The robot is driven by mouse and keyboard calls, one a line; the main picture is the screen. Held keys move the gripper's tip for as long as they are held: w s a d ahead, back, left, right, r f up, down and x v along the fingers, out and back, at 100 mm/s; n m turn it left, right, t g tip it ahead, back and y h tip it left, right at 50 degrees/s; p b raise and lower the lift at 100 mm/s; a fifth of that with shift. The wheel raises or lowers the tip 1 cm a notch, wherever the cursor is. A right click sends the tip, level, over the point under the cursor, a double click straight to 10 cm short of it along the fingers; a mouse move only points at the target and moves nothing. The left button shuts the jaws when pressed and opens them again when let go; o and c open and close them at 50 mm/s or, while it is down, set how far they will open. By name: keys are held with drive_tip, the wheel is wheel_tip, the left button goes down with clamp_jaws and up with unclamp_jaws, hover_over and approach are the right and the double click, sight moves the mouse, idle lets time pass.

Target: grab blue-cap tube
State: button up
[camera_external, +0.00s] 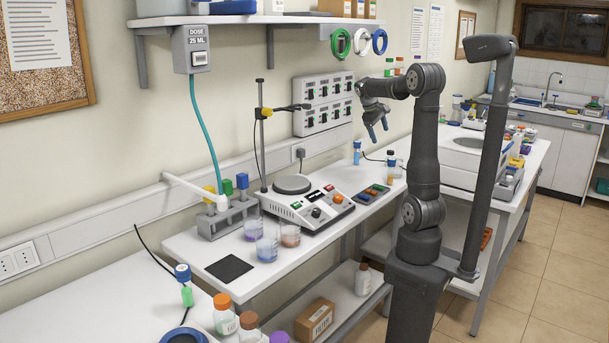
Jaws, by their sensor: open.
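A rack (222,222) on the white bench at left of centre holds tubes with yellow, green and blue caps. The blue-cap tube (242,182) is upright at the rack's right end, beside the green-cap tube (227,188); most of its body is hidden in the rack. My gripper (378,130) is open and empty, pointing down in the air well to the right of the rack. A small blue-topped container (357,152) stands on the bench below and left of my gripper. It is too small to tell whether it is a tube.
A hot-plate device (308,208) and a stand with a vertical rod (262,135) are right of the rack. Beakers (267,249) stand in front. A white bar (190,187) reaches toward the yellow cap. A dark mat (229,268) lies at the bench's left end.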

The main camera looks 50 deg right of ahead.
drive_tip(key=c, duration=0.4)
drive_tip(key=shift+o, duration=0.2)
drive_tip(key=shift+s, duration=0.1)
drive_tip(key=m+t+h, duration=0.2)
drive_tip(key=m+t, duration=0.3)
drive_tip(key=m, duration=0.8)
approach(392, 164)
drive_tip(key=w+d+f, duration=0.1)
drive_tip(key=d+f, duration=0.2)
drive_tip(key=w+d+f, duration=0.1)
drive_tip(key=d, duration=0.1)
drive_tip(key=shift+w+f, duration=0.25)
drive_tip(key=shift+w, duration=0.05)
drive_tip(key=x, duration=0.4)
drive_tip(key=shift+s+a+f, duration=0.1)
drive_tip(key=shift+a+f, duration=0.1)
drive_tip(key=shift+f, duration=0.1)
drive_tip(key=shift+d+f, duration=0.3)
drive_tip(key=shift+f, duration=0.15)
